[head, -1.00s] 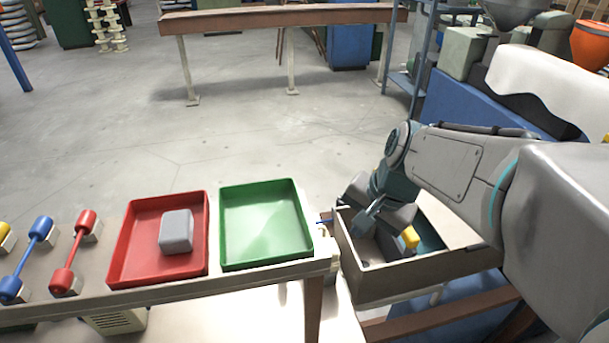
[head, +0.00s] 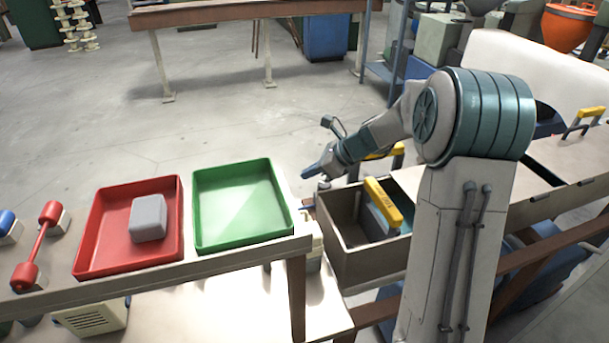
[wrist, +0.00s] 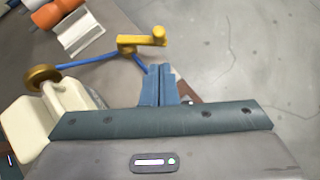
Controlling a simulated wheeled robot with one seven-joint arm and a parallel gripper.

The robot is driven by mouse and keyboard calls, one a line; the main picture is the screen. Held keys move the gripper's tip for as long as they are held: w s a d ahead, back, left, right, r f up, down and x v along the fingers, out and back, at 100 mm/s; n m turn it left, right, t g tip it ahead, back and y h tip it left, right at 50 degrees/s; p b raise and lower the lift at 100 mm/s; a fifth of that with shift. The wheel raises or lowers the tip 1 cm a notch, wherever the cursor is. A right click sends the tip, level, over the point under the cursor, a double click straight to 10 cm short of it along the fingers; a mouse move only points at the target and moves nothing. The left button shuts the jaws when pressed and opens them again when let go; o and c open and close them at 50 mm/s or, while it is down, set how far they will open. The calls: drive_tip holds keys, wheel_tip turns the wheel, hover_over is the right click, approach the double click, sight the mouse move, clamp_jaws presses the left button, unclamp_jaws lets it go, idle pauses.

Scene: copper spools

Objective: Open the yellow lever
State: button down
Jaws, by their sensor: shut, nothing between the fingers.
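A yellow lever (wrist: 140,43) shows in the wrist view, a yellow grip joined to blue rods. One rod runs left to a brass-coloured disc (wrist: 42,75) on a cream block (wrist: 70,110). My gripper (wrist: 160,70) has its blue fingers together and empty, just below the lever's grip. I cannot tell whether they touch the blue rod. In the head view my gripper (head: 312,171) is above the gap between the green tray and the open bin. I cannot clearly make out this lever in the head view.
A green tray (head: 203,215) and a red tray (head: 92,235) with a grey block (head: 148,218) stand on the table. Orange spools (wrist: 48,12) lie top left in the wrist view.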

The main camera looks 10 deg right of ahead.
drive_tip(key=x, duration=0.8)
drive_tip(key=shift+a+f+p, duration=0.1)
drive_tip(key=shift+p, duration=0.3)
drive_tip(key=shift+w, duration=0.1)
